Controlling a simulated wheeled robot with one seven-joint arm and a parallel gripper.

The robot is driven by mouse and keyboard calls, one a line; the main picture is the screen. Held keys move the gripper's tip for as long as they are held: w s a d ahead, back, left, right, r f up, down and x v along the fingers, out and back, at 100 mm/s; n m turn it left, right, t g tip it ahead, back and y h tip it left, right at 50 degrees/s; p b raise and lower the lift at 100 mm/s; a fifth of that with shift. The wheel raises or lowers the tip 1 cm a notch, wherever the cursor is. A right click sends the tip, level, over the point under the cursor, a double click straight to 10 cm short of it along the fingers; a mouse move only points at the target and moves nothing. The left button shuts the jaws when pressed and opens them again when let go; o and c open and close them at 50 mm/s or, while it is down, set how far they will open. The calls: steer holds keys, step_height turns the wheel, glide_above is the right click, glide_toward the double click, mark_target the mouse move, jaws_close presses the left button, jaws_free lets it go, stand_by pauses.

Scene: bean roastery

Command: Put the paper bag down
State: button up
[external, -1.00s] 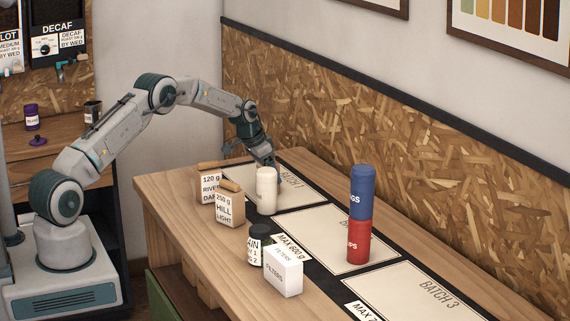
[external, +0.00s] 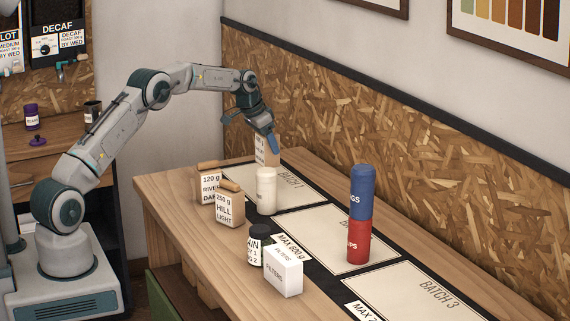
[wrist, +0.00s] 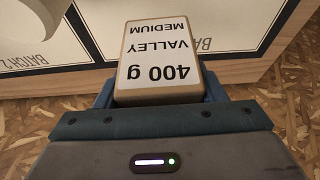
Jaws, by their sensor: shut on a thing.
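My gripper (external: 266,140) is shut on a tan paper bag (external: 267,152) at the far end of the table, near the board wall. In the wrist view the bag (wrist: 162,62) sits between the fingers, its white label reading "400 g VALLEY MEDIUM" upside down. In the external view it looks upright and raised above the Batch 1 mat (external: 298,192). The white canister stands in front, and the bag's exact height is hard to tell.
A white canister (external: 266,192) stands on the Batch 1 mat. Two other paper bags, River (external: 208,190) and Hill (external: 229,210), stand to its left. A dark-lidded jar (external: 259,243), a filter box (external: 283,272) and stacked blue and red cylinders (external: 361,215) stand nearer. The Batch 3 mat (external: 420,300) looks mostly clear.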

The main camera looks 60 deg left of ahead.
step_height(320, 180, up, 7)
steer(key=shift+r, duration=0.1)
steer(key=s+d+b, duration=0.2)
steer(key=s+d, duration=0.2)
steer(key=d, duration=0.9)
steer(key=s+d+f+b, duration=0.1)
steer(key=s+d+b, duration=0.1)
steer(key=s+d, duration=1.15)
steer(key=shift+s+a+f+p, duration=0.1)
steer(key=shift+f+p, duration=0.1)
steer(key=shift+f, duration=3.5)
steer(key=shift+s+a+f+p, duration=0.1)
steer(key=shift+f+p, duration=0.1)
steer(key=shift+f, duration=3.5)
steer(key=shift+f, duration=0.1)
steer(key=o, duration=0.8)
steer(key=shift+f, duration=0.15)
steer(key=o, duration=0.5)
steer(key=shift+c, duration=0.2)
